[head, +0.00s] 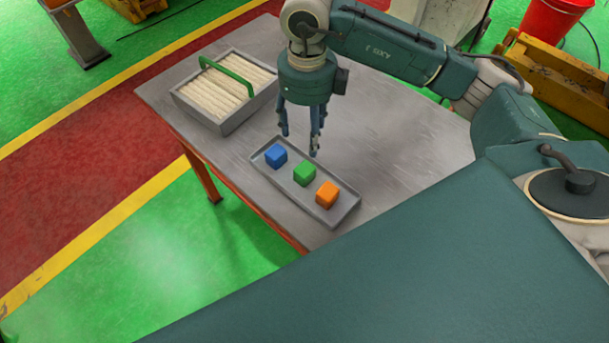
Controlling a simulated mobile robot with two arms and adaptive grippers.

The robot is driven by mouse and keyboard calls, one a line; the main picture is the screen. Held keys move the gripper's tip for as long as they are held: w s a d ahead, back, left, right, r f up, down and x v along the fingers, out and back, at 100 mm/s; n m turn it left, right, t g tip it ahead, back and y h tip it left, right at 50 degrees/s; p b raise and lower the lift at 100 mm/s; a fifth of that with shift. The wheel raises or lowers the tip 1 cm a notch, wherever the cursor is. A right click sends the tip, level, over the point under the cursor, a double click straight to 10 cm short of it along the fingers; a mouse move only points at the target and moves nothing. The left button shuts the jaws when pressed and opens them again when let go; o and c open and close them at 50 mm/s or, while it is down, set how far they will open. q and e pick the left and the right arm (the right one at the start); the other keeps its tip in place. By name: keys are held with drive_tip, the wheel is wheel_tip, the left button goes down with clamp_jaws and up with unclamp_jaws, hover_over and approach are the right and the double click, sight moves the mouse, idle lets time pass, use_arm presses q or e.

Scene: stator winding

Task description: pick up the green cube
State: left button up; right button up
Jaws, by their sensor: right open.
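The green cube (304,173) sits in a shallow grey tray (341,213), between a blue cube (276,155) and an orange cube (327,194). My right gripper (299,142) is open and empty, its fingers pointing down. In the picture it hangs just above the green and blue cubes, beyond the far side of the tray. Its exact height over the table is hard to tell. My left gripper is not in view.
A grey box (227,124) with pale rods and a green handle (229,77) stands left of my right gripper on the grey table (405,140). The tabletop right of the tray is clear. A red bucket (551,20) stands on the floor beyond.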

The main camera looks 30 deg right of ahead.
sight(304, 167)
wheel_tip(304, 167, down, 5)
drive_tip(key=shift+w+d+f, duration=0.1)
drive_tip(key=shift+f, duration=0.05)
wheel_tip(304, 167, down, 2)
drive_tip(key=shift+f, duration=0.1)
drive_tip(key=shift+w+f, duration=0.1)
drive_tip(key=shift+f, duration=0.15)
drive_tip(key=f+p, duration=0.1)
drive_tip(key=f, duration=0.1)
drive_tip(key=a+f+p, duration=0.1)
drive_tip(key=f+p, duration=0.1)
drive_tip(key=shift+f, duration=0.1)
drive_tip(key=shift+d+f, duration=0.1)
drive_tip(key=shift+f, duration=0.4)
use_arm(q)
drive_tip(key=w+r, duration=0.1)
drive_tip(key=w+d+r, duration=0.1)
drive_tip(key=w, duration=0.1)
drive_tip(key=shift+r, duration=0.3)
use_arm(e)
drive_tip(key=c, duration=1.3)
